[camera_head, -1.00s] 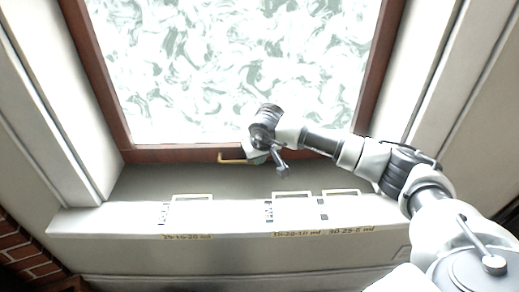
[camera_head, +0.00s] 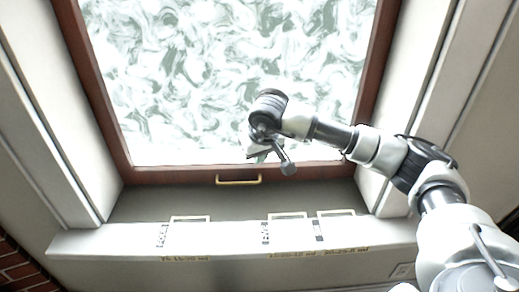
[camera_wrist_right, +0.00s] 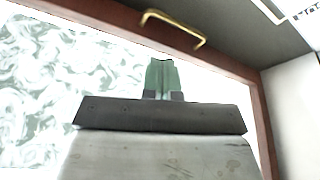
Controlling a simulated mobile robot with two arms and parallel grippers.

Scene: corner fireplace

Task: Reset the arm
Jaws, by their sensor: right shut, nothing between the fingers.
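My right arm comes in from the right in the head view. Its gripper (camera_head: 262,153) is in front of the lower part of the frosted window pane, above the brass handle (camera_head: 238,180). In the right wrist view the gripper fingers (camera_wrist_right: 162,75) are together and hold nothing. The brass handle (camera_wrist_right: 172,28) shows beyond the fingertips, apart from them. My left gripper does not show in either view.
The window has a reddish-brown wooden frame (camera_head: 95,90) and a patterned pane (camera_head: 200,70). Below it is a white sill (camera_head: 110,240) with several pale rectangular frames (camera_head: 190,219) and yellow lettering. White jambs stand at both sides. Brickwork (camera_head: 20,268) is at the lower left.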

